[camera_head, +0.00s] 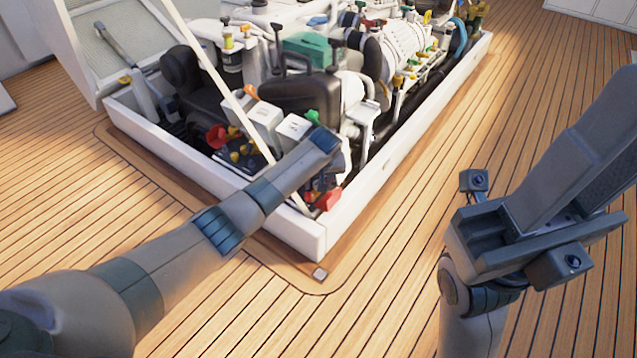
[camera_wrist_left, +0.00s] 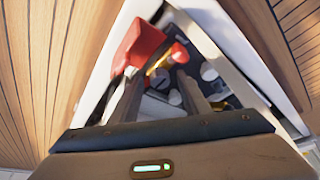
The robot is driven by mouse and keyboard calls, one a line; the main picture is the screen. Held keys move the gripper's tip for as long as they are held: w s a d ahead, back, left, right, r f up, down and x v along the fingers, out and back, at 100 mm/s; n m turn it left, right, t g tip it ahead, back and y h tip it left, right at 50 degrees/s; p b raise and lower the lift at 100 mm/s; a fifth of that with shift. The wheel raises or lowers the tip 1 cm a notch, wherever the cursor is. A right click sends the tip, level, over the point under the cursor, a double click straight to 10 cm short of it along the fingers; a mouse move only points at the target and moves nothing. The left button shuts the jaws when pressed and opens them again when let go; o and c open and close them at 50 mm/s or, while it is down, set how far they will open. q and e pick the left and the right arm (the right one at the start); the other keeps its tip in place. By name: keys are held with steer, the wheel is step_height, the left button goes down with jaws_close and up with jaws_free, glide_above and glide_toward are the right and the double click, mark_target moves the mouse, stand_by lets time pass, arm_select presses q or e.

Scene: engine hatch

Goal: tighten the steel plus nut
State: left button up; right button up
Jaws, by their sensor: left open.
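My left gripper (camera_wrist_left: 158,82) is open, with its two dark fingers reaching down into the corner of the engine hatch (camera_head: 312,235). In the head view my left arm hides the fingers and the parts below them. In the wrist view a small round grey cap (camera_wrist_left: 175,97) shows between the fingers, and a pale round part (camera_wrist_left: 209,72) lies just right of them. I cannot tell whether either is the steel plus nut. No contact is visible. My right gripper (camera_head: 535,215) is raised at the right, apart from the hatch; its jaw state is unclear.
A red handle (camera_wrist_left: 138,45) and a smaller red knob (camera_wrist_left: 179,54) lie near the left fingers. A thin white prop (camera_head: 235,105) slants over the hatch corner. A black engine cover (camera_head: 300,95) stands behind. The wooden deck (camera_head: 400,260) in front is clear.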

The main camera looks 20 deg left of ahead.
arm_select(q)
steer(key=shift+c, duration=0.5)
steer(key=c, duration=1)
steer(key=shift+o, duration=0.2)
steer(key=shift+r+p, duration=0.1)
steer(key=shift+p, duration=0.2)
